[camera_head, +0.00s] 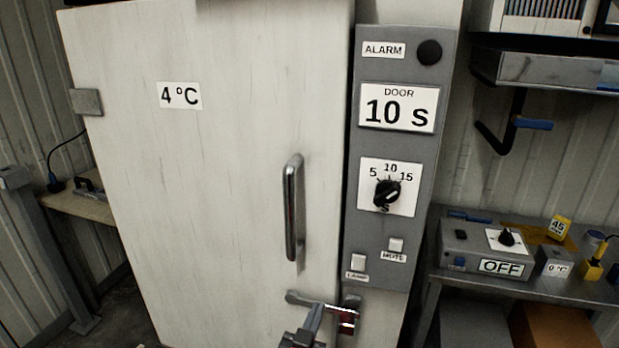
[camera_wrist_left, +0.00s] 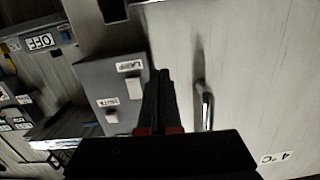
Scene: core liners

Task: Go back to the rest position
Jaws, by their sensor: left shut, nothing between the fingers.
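My left gripper (camera_head: 312,322) shows at the bottom of the head view, in front of the lower door latch (camera_head: 325,302). In the left wrist view its dark fingers (camera_wrist_left: 161,75) are together and hold nothing. Behind the fingers are the grey control panel (camera_wrist_left: 112,92) and the door's metal handle (camera_wrist_left: 204,105). I cannot tell from these views how far the gripper is from the latch. The white cold-store door (camera_head: 200,190), labelled 4 °C, looks shut. My right gripper is in neither view.
The control panel (camera_head: 368,255) with a timer knob (camera_head: 386,193) stands right of the door. A bench (camera_head: 575,289) with an OFF-labelled box (camera_head: 465,262) and small items is further right. A shelf (camera_head: 550,70) hangs above it. A small table (camera_head: 85,205) is at left.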

